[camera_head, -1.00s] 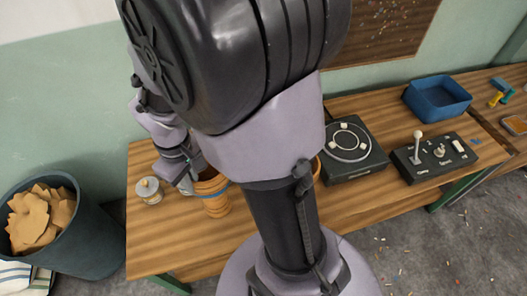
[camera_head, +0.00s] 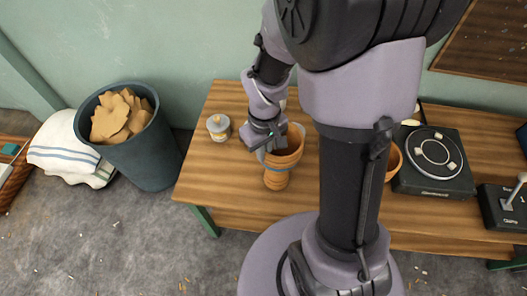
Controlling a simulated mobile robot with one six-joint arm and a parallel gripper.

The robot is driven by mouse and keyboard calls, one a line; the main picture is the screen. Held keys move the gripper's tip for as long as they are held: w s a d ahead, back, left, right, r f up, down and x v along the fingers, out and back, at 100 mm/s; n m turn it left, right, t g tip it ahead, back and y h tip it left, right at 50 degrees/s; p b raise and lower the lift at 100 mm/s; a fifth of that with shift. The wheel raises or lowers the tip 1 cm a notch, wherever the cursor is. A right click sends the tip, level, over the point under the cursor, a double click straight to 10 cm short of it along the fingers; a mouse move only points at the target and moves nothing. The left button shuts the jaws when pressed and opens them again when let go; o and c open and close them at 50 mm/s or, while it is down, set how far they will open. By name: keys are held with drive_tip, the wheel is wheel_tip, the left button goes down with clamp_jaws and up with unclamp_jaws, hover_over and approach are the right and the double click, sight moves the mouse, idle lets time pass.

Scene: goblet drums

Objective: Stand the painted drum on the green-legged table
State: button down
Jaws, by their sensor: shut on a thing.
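An orange goblet drum (camera_head: 280,172) is at the left part of the wooden table (camera_head: 225,178), which has green legs (camera_head: 206,221). The drum is upright, wide mouth up. My gripper (camera_head: 281,147) is at its rim on the left side, shut on the drum wall. I cannot tell whether the drum's foot touches the table top. A second orange round thing (camera_head: 394,162) stands farther right, mostly hidden behind my arm. I see no clear painted pattern on either one now.
A small pale lidded jar (camera_head: 218,126) stands left of the drum. A black turntable-like box (camera_head: 434,160) and a lever box (camera_head: 503,207) are at right. A dark bin (camera_head: 150,152) of tan scraps and a striped towel (camera_head: 65,148) lie beyond the table's left end.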

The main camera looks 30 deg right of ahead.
drive_tip(key=c, duration=2)
unclamp_jaws()
drive_tip(key=shift+f, duration=0.15)
drive_tip(key=o, duration=0.4)
wheel_tip(320, 180, up, 12)
drive_tip(key=p, duration=0.6)
drive_tip(key=s+a+r+m+t, duration=0.2)
drive_tip(key=s+r, duration=0.1)
drive_tip(key=r, duration=0.2)
drive_tip(key=s+a+r+m+t+y, duration=0.1)
drive_tip(key=s+a+r+m+t, duration=0.1)
drive_tip(key=r, duration=0.3)
drive_tip(key=s+a+r+m+t, duration=0.1)
drive_tip(key=s+a+r+m, duration=0.1)
drive_tip(key=s+a+r, duration=0.2)
drive_tip(key=shift+s+r+m+t+y, duration=0.3)
drive_tip(key=shift+r+t+y, duration=0.1)
drive_tip(key=shift+r, duration=0.15)
